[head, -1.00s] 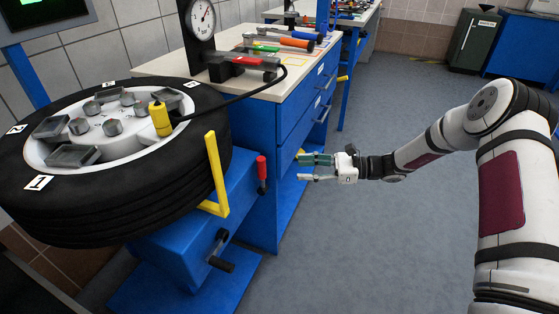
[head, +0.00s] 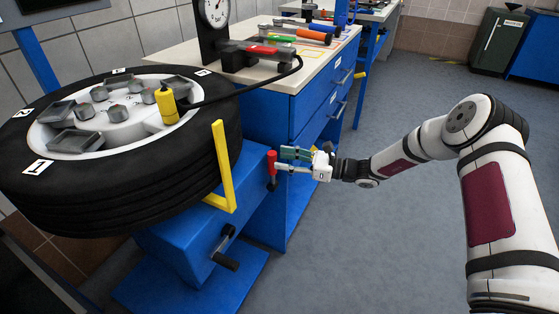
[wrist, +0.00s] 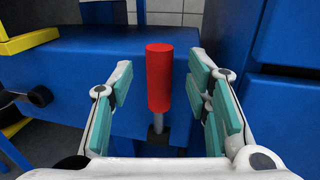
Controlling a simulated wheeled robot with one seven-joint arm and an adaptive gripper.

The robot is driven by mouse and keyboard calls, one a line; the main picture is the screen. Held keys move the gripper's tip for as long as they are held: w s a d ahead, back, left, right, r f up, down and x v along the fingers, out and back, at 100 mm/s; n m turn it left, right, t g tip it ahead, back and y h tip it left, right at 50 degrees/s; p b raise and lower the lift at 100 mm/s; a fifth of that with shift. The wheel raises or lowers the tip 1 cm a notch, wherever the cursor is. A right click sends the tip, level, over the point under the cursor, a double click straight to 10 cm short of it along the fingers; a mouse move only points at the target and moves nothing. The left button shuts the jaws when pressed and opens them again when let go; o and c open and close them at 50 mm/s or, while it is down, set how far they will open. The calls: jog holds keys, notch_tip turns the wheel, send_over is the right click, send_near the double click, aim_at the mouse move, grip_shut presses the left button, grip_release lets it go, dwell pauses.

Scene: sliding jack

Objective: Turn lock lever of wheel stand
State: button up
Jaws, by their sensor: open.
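The lock lever with a red handle (head: 272,164) stands upright on the right side of the blue wheel stand (head: 180,245). In the wrist view the red lever (wrist: 159,78) rises on a thin metal stem in front of the blue stand body (wrist: 70,75). My gripper (head: 282,160) is open in the head view, with its fingertips at the lever. In the wrist view my gripper (wrist: 160,95) has its teal-padded fingers on either side of the red handle.
A tire (head: 110,190) lies on the stand, with a yellow bracket (head: 224,175) beside it. A black crank handle (head: 226,258) sits below. A blue drawer cabinet (head: 300,125) stands close behind my gripper. The floor (head: 390,240) at right is clear.

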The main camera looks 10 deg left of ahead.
jog(key=shift+w+a, duration=0.15)
jog(key=shift+a, duration=1)
grip_shut()
jog(key=shift+d, duration=0.1)
